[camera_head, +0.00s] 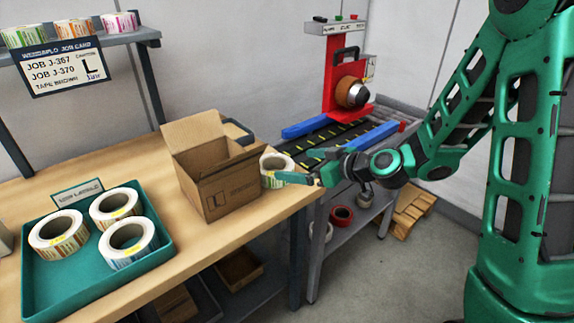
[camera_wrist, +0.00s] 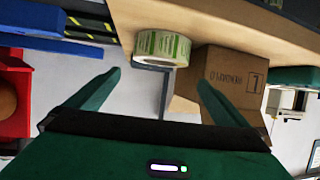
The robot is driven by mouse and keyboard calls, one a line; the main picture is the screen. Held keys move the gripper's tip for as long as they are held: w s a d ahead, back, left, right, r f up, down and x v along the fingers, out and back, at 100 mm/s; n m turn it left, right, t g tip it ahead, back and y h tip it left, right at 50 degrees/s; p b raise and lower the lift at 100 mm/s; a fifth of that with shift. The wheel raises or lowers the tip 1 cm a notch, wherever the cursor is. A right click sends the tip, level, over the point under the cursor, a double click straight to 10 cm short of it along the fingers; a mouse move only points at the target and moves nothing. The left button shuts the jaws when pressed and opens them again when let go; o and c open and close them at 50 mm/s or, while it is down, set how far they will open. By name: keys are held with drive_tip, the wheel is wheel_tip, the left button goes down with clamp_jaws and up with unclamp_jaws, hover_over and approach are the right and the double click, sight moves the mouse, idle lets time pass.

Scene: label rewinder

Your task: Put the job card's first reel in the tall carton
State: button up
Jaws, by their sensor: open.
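A job card (camera_head: 62,67) hangs below the back shelf and lists J-367 above J-370, with a large L. An open brown carton (camera_head: 222,190) marked L stands on the bench; it also shows in the wrist view (camera_wrist: 240,75). A white reel (camera_head: 268,162) with green-printed labels (camera_wrist: 160,45) sits right of the carton near the bench's end. My gripper (camera_head: 290,178) is open and empty at that reel. In the wrist view the reel lies ahead of and between the spread fingertips (camera_wrist: 160,78). One finger partly hides it in the head view; contact cannot be told.
A teal tray (camera_head: 150,262) holds three reels (camera_head: 128,242) at the left. More reels (camera_head: 72,27) stand on the shelf. A red rewinder (camera_head: 333,85) with blue rails (camera_head: 365,137) stands beyond the bench's right end. Bare bench lies between tray and carton.

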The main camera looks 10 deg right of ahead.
drive_tip(key=shift+v, duration=0.9)
drive_tip(key=shift+s+d, duration=0.1)
